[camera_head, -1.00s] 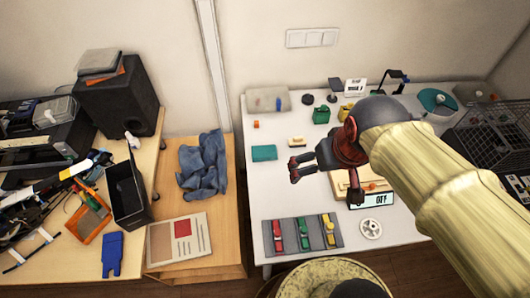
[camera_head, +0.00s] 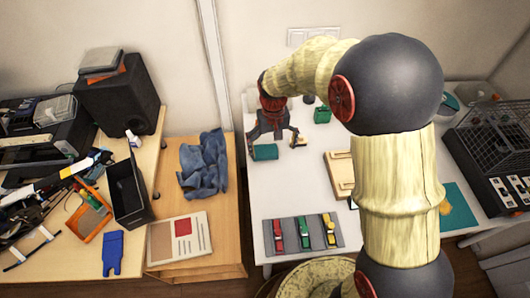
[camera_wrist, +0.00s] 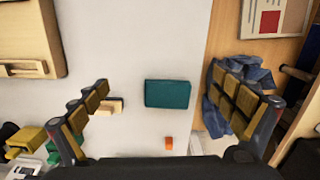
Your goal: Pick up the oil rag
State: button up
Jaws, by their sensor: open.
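A small light wooden block (camera_wrist: 110,106) lies close to the left finger in the wrist view, and a small orange block (camera_wrist: 169,143) lies near the teal piece. A grey tray (camera_head: 323,246) with coloured clips stands nearer. White table between is clear.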

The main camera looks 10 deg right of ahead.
send_over(265, 150)
jog(key=s, duration=0.2)
notch_tip(265, 150, down, 4)
jog(key=shift+w+a+r+m, duration=0.1)
jog(key=shift+w+r+m, duration=0.05)
jog(key=shift+r+m, duration=0.15)
jog(key=shift+w+a+t, duration=0.1)
jog(key=shift+w+t, duration=0.2)
jog(key=f+b, duration=0.1)
jog(key=f, duration=0.1)
jog(key=f+b, duration=0.1)
jog(key=f, duration=0.2)
jog(key=w+f+b, duration=0.1)
jog(key=f, duration=0.1)
jog(key=shift+d+f, duration=0.2)
jog(key=shift+f, duration=0.1)
jog(key=shift+r, duration=0.1)
jog(key=shift+c, duration=0.9)
jog(key=c, duration=1)
jog(key=shift+o, duration=0.2)
